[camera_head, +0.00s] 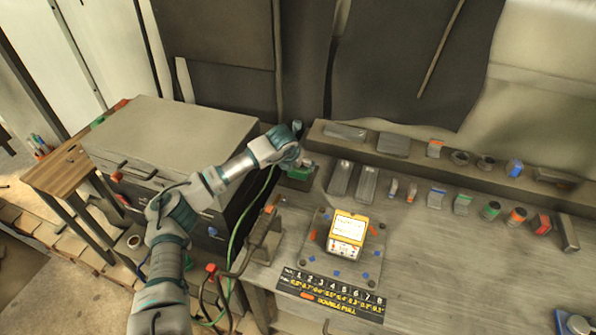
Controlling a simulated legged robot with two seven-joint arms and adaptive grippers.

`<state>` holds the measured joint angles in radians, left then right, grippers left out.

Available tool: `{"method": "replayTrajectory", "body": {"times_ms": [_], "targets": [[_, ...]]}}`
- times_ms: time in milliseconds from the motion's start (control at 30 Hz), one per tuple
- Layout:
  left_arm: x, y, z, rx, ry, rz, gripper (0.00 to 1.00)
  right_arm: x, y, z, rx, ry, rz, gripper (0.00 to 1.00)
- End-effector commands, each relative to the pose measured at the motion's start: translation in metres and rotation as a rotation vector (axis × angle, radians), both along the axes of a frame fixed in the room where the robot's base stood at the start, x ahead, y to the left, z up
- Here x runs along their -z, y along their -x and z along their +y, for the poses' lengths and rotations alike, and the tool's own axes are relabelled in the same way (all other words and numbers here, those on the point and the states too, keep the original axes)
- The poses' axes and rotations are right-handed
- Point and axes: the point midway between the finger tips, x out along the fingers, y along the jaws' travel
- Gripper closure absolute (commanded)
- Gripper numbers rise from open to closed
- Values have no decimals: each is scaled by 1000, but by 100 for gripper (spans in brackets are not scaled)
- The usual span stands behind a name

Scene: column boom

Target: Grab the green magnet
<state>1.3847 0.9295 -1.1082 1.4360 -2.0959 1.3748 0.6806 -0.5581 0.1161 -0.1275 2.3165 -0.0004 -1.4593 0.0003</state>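A green block (301,173) sits at the left end of the bench, close to the wall. My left arm comes in from the lower left, and its gripper (297,150) is just above and beside this block. The fingers are small and partly hidden by the wrist, so their opening and any contact with the block cannot be made out. Another small piece with a green face (491,209) stands in the row of parts on the right of the bench. Which green thing is the magnet cannot be told for certain.
A yellow-and-white box (347,233) sits on a grey plate (317,262) at the bench front, behind a black number strip (330,290). Several small blocks and rings line the back ledge (470,175). A grey cabinet (180,128) stands left.

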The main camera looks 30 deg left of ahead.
Motion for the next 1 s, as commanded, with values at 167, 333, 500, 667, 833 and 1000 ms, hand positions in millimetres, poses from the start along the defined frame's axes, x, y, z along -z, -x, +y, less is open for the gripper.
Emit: {"method": "replayTrajectory", "body": {"times_ms": [167, 333, 500, 667, 833, 1000], "targets": [[25, -13, 0, 0, -1, 3, 0, -12, 3, -2, 0, -2, -6, 60], [30, -17, 2, 1, -2, 2, 0, -16, 4, -3, 1, -1, -6, 60], [30, -16, 4, 1, 0, 2, 5, -17, 4, -1, 1, 1, -4, 60], [31, -17, 4, 0, 0, 2, 45, -16, 2, -1, 1, 1, -5, 60], [31, -17, 5, 0, 0, 3, 88, -16, 2, -1, 1, 1, -5, 60], [30, -17, 5, 0, -1, 0, 88, -16, 2, -1, 1, 1, -5, 60]]}}
